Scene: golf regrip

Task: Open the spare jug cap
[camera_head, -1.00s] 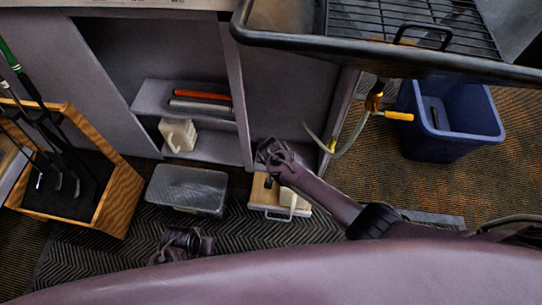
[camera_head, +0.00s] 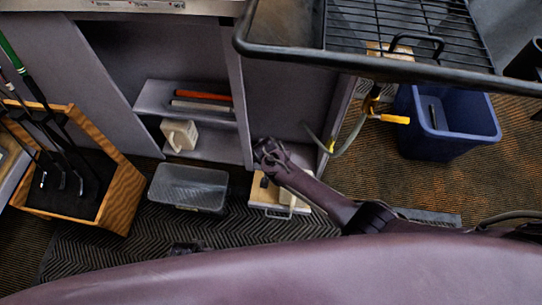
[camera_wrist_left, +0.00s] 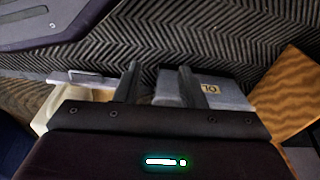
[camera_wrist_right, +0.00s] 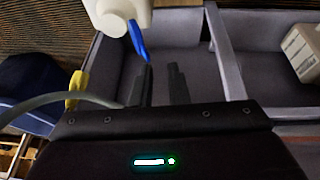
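A white jug (camera_wrist_right: 118,14) shows at the top of the right wrist view, cut off by the edge. A blue flap-like cap part (camera_wrist_right: 137,38) extends from it towards my right gripper's left fingertip; I cannot tell if they touch. My right gripper (camera_wrist_right: 162,68) is open with a narrow gap and nothing visible between its fingers. My left gripper (camera_wrist_left: 158,72) is open and empty, low over the mat; only a bit shows in the head view (camera_head: 186,248).
A cream jug (camera_head: 179,135) stands in the cabinet (camera_head: 248,110). A grey lidded bin (camera_head: 188,187) and a wooden club rack (camera_head: 120,200) stand to the left. A black grill tray (camera_head: 330,42), a hose with yellow valve (camera_head: 395,119) and a blue bin (camera_head: 455,138) are right.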

